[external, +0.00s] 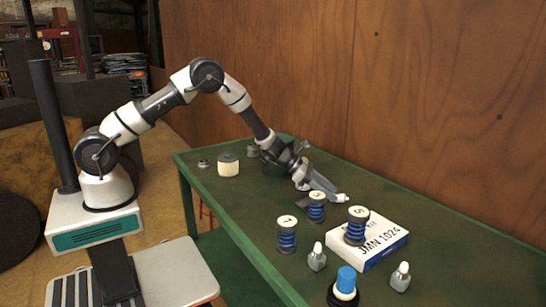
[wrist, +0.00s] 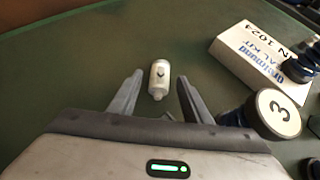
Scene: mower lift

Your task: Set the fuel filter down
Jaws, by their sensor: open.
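The fuel filter appears to be the small white cylinder with a narrow nozzle end (wrist: 159,78). It lies on the green table top, between and slightly beyond my fingertips in the wrist view. In the external view it is the small pale piece (external: 341,198) by the tips of my gripper (external: 326,189). My gripper is open, low over the table, and its two fingers (wrist: 156,83) stand apart with a gap on each side of the filter. Neither finger appears to touch it.
A blue spool marked 3 (wrist: 277,113) stands close to my right finger in the wrist view. A white box (external: 372,240) carries a spool marked 5 (external: 356,227). Another spool (external: 287,236), small bottles (external: 317,257) and a blue-capped item (external: 346,283) crowd the front. A wooden wall (external: 430,100) backs the table.

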